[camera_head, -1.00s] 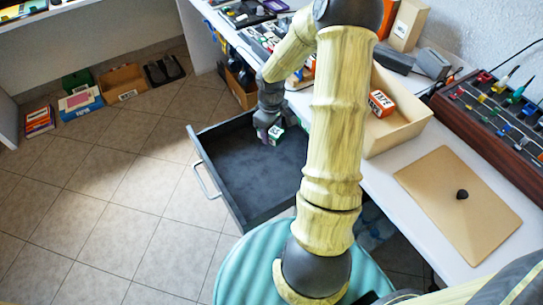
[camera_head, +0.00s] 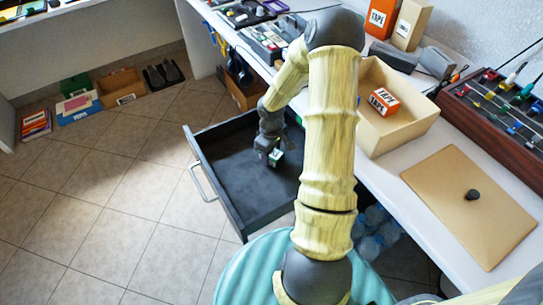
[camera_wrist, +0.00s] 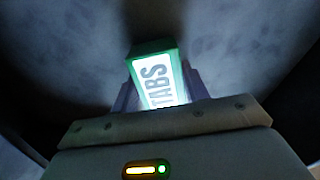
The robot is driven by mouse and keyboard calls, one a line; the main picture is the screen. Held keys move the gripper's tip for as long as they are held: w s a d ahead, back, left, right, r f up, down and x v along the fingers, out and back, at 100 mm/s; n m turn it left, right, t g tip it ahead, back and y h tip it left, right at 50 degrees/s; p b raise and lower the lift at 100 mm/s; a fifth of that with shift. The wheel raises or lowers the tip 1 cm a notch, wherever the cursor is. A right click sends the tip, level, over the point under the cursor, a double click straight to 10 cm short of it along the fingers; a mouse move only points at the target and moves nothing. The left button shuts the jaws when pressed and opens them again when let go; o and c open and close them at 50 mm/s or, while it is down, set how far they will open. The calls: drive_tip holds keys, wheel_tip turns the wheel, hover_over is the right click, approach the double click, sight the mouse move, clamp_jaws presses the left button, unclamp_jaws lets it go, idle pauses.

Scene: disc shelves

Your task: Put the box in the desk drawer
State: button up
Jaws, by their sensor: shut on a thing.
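The box is small and green with a white label reading "TABS"; it shows in the wrist view (camera_wrist: 155,75) and as a small green and white shape in the head view (camera_head: 276,158). My gripper (camera_head: 271,154) is shut on the box and points down inside the outline of the open desk drawer. The drawer (camera_head: 225,185) is dark, pulled out from the desk, with a metal handle at its front left. Its visible floor is empty. In the wrist view the box sits between my fingers over a dark grey surface. I cannot tell whether the box touches the drawer floor.
On the white desk (camera_head: 375,185) stand an open tan bin (camera_head: 405,130) holding an orange "TAPE" box (camera_head: 383,101), a brown board (camera_head: 470,205) with a black knob, and a tool rack (camera_head: 500,130). A teal round seat (camera_head: 245,270) is below the drawer.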

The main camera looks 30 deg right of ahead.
drive_tip(key=shift+f, duration=0.4)
drive_tip(key=shift+f, duration=0.1)
drive_tip(key=o, duration=1)
wheel_tip(320, 180, up, 12)
drive_tip(key=p, duration=0.5)
